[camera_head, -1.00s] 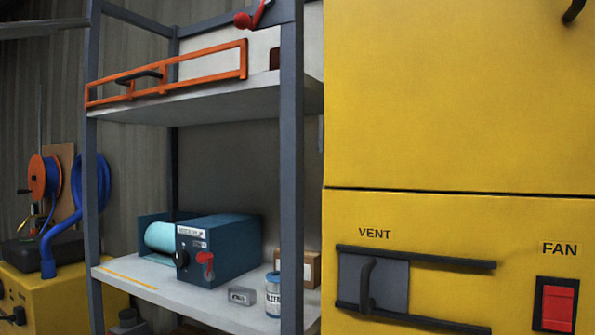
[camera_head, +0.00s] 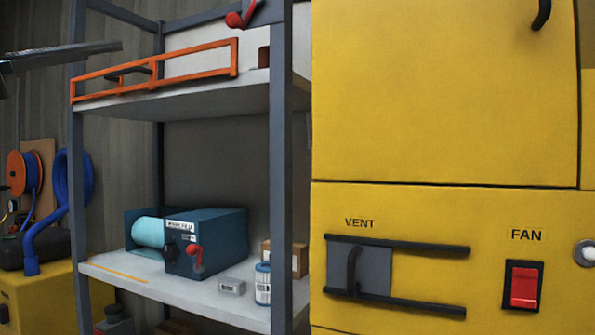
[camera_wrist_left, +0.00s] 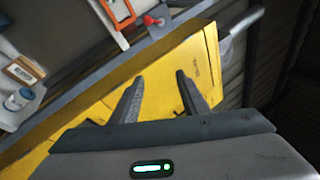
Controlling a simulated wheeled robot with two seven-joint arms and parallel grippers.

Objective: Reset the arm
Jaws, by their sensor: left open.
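My left gripper (camera_wrist_left: 160,88) shows in the left wrist view with its two dark fingers apart and nothing between them. Beyond the fingers lies the yellow cabinet (camera_wrist_left: 205,62), tilted in this view. In the head view, a dark grey metal part of my left arm (camera_head: 62,55) enters at the upper left edge, in front of the corrugated wall and the shelf post. The rest of that arm is out of the head view. My right gripper is in neither view.
A grey shelf rack (camera_head: 281,170) stands left of the yellow cabinet (camera_head: 440,90). An orange frame (camera_head: 155,72) runs along the upper shelf. The cabinet has a vent slide (camera_head: 375,272) and red fan switch (camera_head: 524,287).

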